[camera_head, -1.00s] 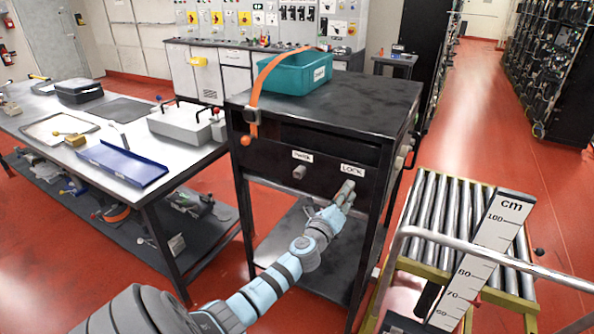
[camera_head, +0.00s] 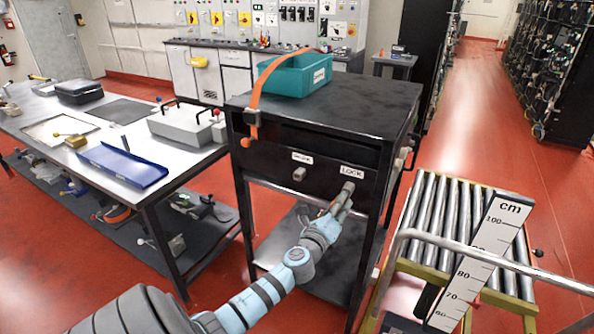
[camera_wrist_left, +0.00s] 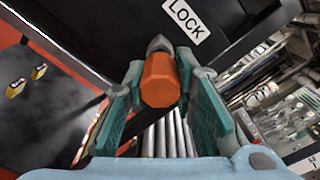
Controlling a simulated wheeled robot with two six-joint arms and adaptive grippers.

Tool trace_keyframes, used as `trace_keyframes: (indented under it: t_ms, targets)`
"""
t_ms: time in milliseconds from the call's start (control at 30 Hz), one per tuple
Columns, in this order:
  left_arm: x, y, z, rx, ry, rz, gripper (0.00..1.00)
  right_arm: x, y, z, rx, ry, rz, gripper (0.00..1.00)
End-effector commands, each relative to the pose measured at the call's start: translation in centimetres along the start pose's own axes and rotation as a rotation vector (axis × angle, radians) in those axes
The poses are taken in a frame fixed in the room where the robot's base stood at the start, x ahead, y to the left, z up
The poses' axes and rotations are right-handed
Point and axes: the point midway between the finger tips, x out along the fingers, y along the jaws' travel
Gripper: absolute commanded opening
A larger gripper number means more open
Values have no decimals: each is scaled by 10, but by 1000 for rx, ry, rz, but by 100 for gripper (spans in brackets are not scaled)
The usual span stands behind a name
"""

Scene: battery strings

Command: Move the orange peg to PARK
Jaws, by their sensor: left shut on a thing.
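The orange peg (camera_wrist_left: 160,80) shows its six-sided end between the teal finger pads in the left wrist view. My left gripper (camera_wrist_left: 158,92) is shut on it; the gripper also shows in the head view (camera_head: 341,203), just below the grey LOCK fitting (camera_head: 347,188). The LOCK label (camera_head: 352,172) is above that fitting, and it is large in the wrist view (camera_wrist_left: 187,21). A smaller label (camera_head: 302,158), too blurred to read surely, sits to the left above another grey fitting (camera_head: 299,174). The peg's far end is hidden. My right gripper is not in view.
The black cabinet (camera_head: 335,114) carries a teal bin (camera_head: 292,78) and an orange strap (camera_head: 254,105) hanging over its front left. A roller conveyor (camera_head: 440,215) and rail stand at the right, a workbench (camera_head: 65,130) at the left.

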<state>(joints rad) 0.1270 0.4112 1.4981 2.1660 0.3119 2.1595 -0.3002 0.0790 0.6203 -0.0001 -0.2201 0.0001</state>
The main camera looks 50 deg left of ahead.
Motion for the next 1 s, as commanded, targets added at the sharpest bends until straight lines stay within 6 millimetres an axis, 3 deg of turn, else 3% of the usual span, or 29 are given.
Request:
trace_keyframes:
  t_ms: [533, 1000]
  targets:
    - [-20, 0, 0, 0, 0, 0, 0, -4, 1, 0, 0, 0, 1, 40]
    - [-21, 0, 0, 0, 0, 0, 0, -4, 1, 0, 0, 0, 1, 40]
